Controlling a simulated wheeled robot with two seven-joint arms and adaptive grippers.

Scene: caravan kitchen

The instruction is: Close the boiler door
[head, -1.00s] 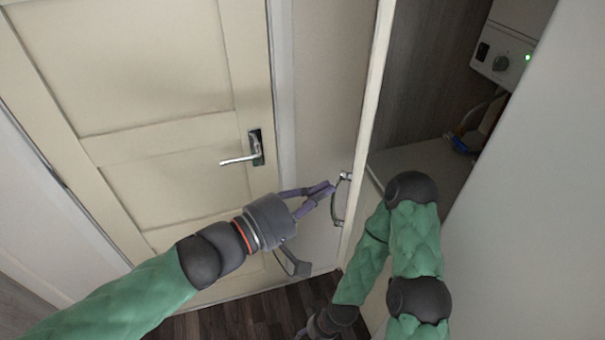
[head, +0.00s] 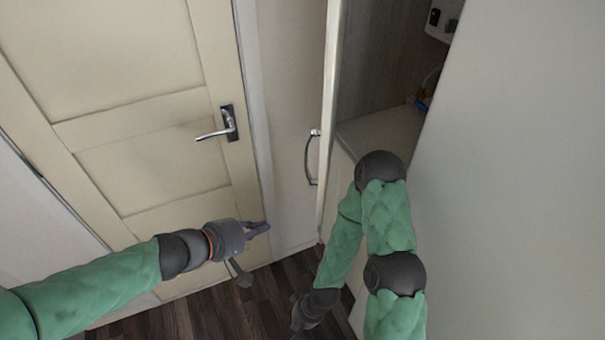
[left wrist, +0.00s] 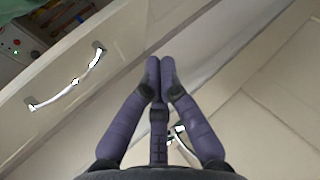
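The boiler door stands open; its pale edge (head: 329,110) and outer face (head: 292,100) show left of the cabinet opening. A curved metal handle (head: 310,160) is on that face; it also shows in the left wrist view (left wrist: 70,84). Part of the white boiler (head: 445,20) shows inside the cabinet at the top right. My left gripper (head: 262,227) is below and left of the handle, apart from it. Its fingertips (left wrist: 160,66) are together with nothing between them. My right gripper (head: 299,322) hangs low near the floor, and its fingers are hard to make out.
A cream panelled door (head: 150,150) with a lever handle (head: 218,125) stands at the left. A plain pale wall (head: 510,170) fills the right side. Dark wooden floor (head: 250,305) shows at the bottom. A pale shelf (head: 385,135) lies inside the cabinet.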

